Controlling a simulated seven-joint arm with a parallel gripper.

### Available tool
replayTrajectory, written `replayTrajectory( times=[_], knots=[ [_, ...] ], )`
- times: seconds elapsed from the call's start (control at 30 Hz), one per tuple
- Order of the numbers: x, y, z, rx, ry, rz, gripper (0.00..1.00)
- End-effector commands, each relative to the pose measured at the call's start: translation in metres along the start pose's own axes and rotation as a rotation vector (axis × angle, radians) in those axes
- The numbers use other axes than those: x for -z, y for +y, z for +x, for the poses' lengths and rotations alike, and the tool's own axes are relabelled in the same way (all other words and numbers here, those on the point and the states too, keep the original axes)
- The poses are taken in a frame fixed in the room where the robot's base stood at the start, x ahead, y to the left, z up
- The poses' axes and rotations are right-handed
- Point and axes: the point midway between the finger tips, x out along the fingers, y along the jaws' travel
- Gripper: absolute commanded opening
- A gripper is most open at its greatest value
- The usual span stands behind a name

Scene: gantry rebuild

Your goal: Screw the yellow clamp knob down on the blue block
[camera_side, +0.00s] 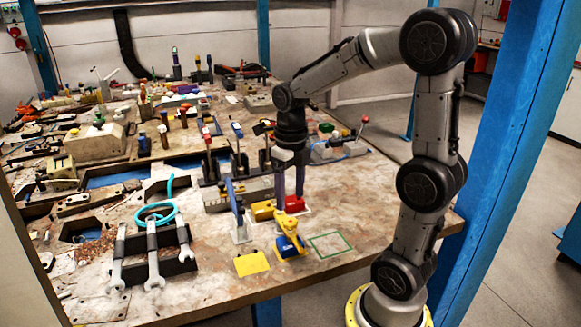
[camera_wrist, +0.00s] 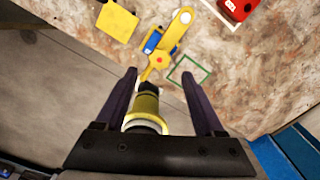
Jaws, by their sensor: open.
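The yellow clamp knob (camera_wrist: 158,62) is star-shaped with a red centre and sits at the near end of a yellow clamp arm in the wrist view. The blue block (camera_wrist: 153,42) shows beside the yellow arm. In the side view the blue block (camera_side: 291,247) stands on the table near its front edge, with yellow clamp parts over it. Contact with the knob is not visible.
A yellow square (camera_side: 251,263) lies left of the clamp and a green outlined square (camera_side: 330,244) right of it. A red block (camera_side: 295,204) and a yellow block (camera_side: 262,210) are close behind. A wrench rack (camera_side: 160,262) stands left. The table's front edge is near.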

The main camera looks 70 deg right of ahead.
Motion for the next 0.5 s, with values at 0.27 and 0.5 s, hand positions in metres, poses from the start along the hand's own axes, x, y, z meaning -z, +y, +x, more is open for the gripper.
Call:
replayTrajectory(
  times=[0.27,0.5],
  knots=[
    [-0.001,0.0,-0.055,0.001,-0.004,0.0,0.7],
    [-0.001,0.0,-0.076,0.0,-0.001,0.0,0.7]
  ],
)
